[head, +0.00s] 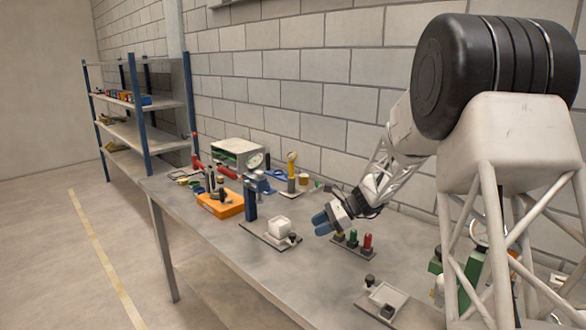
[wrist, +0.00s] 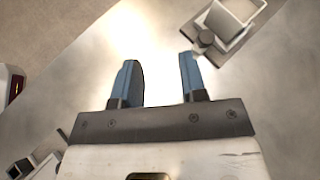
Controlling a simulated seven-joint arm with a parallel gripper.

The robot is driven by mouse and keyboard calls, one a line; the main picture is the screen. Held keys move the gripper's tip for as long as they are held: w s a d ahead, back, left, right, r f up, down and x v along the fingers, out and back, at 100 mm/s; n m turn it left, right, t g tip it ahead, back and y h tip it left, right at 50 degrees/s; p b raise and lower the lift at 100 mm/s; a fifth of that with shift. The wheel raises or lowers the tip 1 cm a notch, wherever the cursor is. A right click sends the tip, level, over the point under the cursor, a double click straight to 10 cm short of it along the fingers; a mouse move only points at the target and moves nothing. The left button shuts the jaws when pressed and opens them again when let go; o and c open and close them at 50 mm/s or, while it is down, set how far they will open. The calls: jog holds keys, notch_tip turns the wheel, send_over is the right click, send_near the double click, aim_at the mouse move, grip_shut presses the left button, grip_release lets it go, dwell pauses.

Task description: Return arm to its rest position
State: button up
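My gripper (head: 321,222) is above the grey metal table (head: 235,230), near the middle of the head view. In the wrist view its two blue fingers (wrist: 160,82) stand apart with nothing between them, over bare table surface. In the head view the gripper is close to a small rack of coloured pegs (head: 354,244), with green and red tops showing. I cannot tell how high the fingers are above the table. My arm reaches out to the left from its large black shoulder at upper right.
A white block on a grey plate (head: 279,228) stands left of the gripper; another small fixture (head: 383,300) is in front. An orange holder (head: 220,204), a grey box with a dial (head: 238,154) and a yellow-topped stand (head: 291,172) are further left. A brick wall runs behind.

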jog(key=s+d+r+n+h, duration=0.1)
jog(key=s+r+n+h, duration=0.1)
jog(key=s+r, duration=0.35)
jog(key=s+r+n+h, duration=0.1)
jog(key=s+r+n, duration=0.1)
jog(key=s, duration=0.6)
jog(key=s+d+r+n+t+h, duration=0.1)
jog(key=s+d+n+h, duration=0.2)
jog(key=s, duration=0.9)
jog(key=s+d+r+n+t+h, duration=0.1)
jog(key=s+d+n+h, duration=0.1)
jog(key=s, duration=1)
jog(key=s+d+r+n+t+h, duration=0.1)
jog(key=s+d+n+h, duration=0.2)
jog(key=s, duration=1)
jog(key=n+h, duration=0.1)
jog(key=n, duration=0.2)
jog(key=shift+d, duration=0.35)
